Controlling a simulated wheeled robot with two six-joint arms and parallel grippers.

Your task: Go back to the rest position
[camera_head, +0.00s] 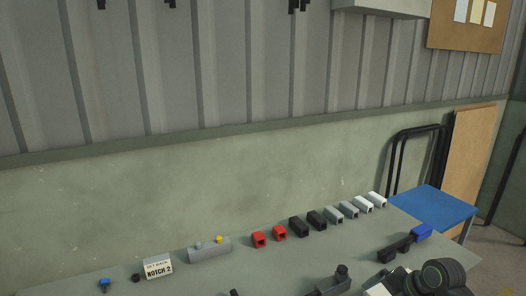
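Part of my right arm, with dark round joints and white links (440,275), shows at the bottom right over the bench. Its fingers cannot be made out clearly, so its opening cannot be told. My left gripper is not seen in this view. No lounger can be made out. A sign (158,268) reading "NOTCH 2" stands on the grey bench (210,275) at the lower left.
A row of red (259,239), black (298,227), grey (334,213) and white (377,199) blocks runs along the bench. A grey holder (209,250) with a yellow knob stands left of them. A dark bar with a blue end (422,233) lies right. A blue-topped table (432,204) stands beyond.

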